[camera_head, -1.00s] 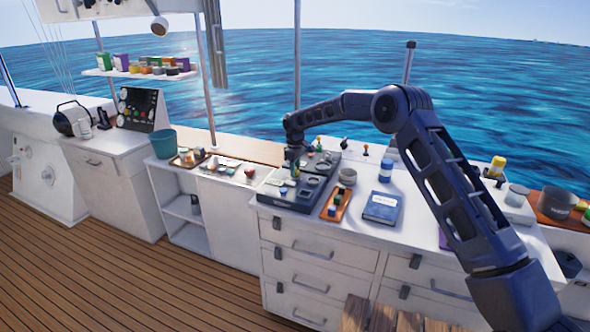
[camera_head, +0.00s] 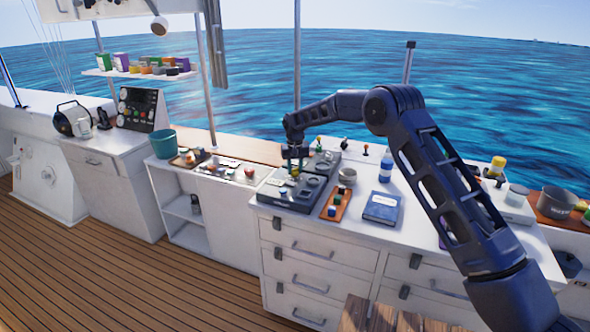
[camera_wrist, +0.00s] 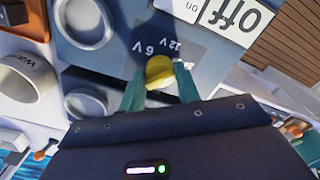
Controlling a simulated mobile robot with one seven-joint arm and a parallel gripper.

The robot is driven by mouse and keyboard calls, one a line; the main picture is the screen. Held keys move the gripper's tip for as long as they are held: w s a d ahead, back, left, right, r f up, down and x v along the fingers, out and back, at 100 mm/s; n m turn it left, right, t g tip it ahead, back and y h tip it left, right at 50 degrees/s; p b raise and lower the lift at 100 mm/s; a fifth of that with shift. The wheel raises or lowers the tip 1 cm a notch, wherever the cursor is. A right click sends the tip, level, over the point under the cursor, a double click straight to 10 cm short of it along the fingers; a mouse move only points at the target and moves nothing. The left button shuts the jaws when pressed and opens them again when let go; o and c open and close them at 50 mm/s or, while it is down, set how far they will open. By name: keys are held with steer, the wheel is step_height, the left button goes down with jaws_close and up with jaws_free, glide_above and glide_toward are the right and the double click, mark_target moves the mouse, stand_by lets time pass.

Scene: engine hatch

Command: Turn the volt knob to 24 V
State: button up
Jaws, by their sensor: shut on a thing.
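The volt knob (camera_wrist: 159,70) is a small yellow knob on a grey panel (camera_wrist: 115,58). In the wrist view, my gripper (camera_wrist: 159,84) has its green fingers on either side of the knob and is shut on it. The labels "6 V" (camera_wrist: 142,51) and "12 V" (camera_wrist: 174,49) show just beyond the knob. No 24 V label can be made out, and my gripper covers the near part of the panel. In the head view, my gripper (camera_head: 297,170) points down at the dark panel unit (camera_head: 290,198) on the white counter; the knob's pointing direction is unclear.
An "Off/on" label (camera_wrist: 232,18) sits beside the panel, and round dials (camera_wrist: 88,20) lie to its left. A grey mug (camera_wrist: 25,82) stands close by. In the head view, an orange tray (camera_head: 336,206) and a blue book (camera_head: 381,208) lie right of the panel unit.

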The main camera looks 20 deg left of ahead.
steer(key=shift+m, duration=1.2)
steer(key=o, duration=0.9)
steer(key=shift+o, duration=0.2)
steer(key=shift+r, duration=0.1)
step_height(320, 180, up, 11)
